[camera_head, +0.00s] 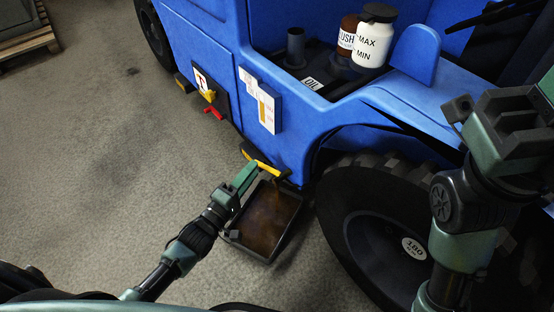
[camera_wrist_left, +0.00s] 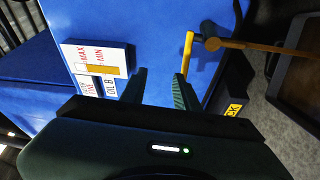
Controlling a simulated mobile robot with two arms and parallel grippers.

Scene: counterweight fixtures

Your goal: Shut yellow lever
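The yellow lever (camera_head: 262,161) sticks out low on the blue vehicle's side, just above a dark tray. My left gripper (camera_head: 245,178) is close to the lever in the head view. In the wrist view its two fingers (camera_wrist_left: 159,88) are apart with nothing between them. Whether a finger touches the lever cannot be told. My right gripper (camera_head: 510,125) is raised at the right; its finger opening is unclear.
A dark tray (camera_head: 268,215) lies on the floor beside the large wheel (camera_head: 385,225). A red handle (camera_head: 214,112) and a MAX/MIN gauge plate (camera_head: 261,100) are on the blue side. Floor at left is clear; a pallet (camera_head: 28,38) lies far left.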

